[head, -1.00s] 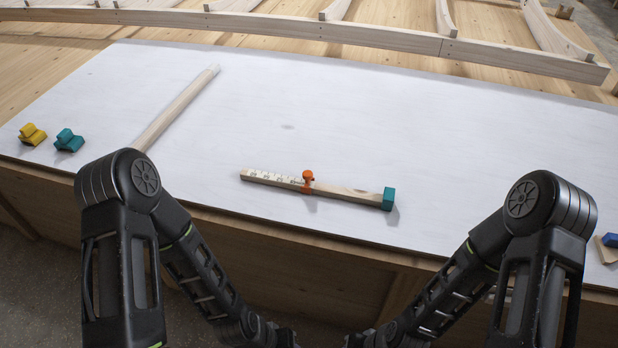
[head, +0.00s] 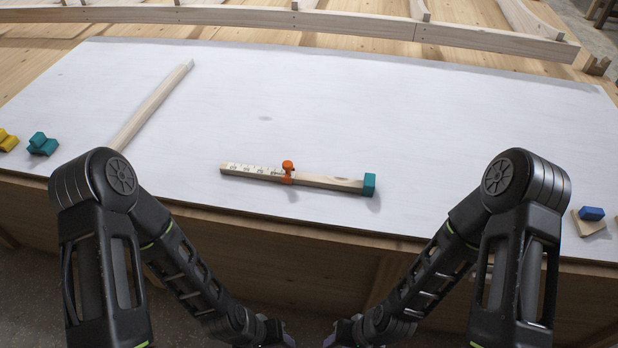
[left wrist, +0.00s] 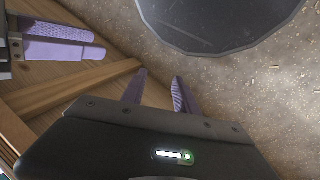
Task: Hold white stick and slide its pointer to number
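The measuring stick (head: 330,182) lies on the white board, a wooden bar with a white numbered scale (head: 250,169) on its left part and a teal block (head: 369,185) at its right end. An orange pointer (head: 287,172) sits around the bar near its middle. The numbers are too small to read. My left gripper (left wrist: 159,76) has purple fingers spread apart with nothing between them. My right gripper's purple fingers (left wrist: 65,40) show at the upper left of the left wrist view; their gap is unclear. Both grippers hang low before the table, largely out of the head view.
A long pale wooden rod (head: 152,105) lies left of the stick. Teal (head: 42,145) and yellow (head: 7,141) blocks stand at the left edge. A blue block (head: 591,213) on a wooden piece is at the right. Wooden framing (head: 300,20) runs along the back. The board around the stick is clear.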

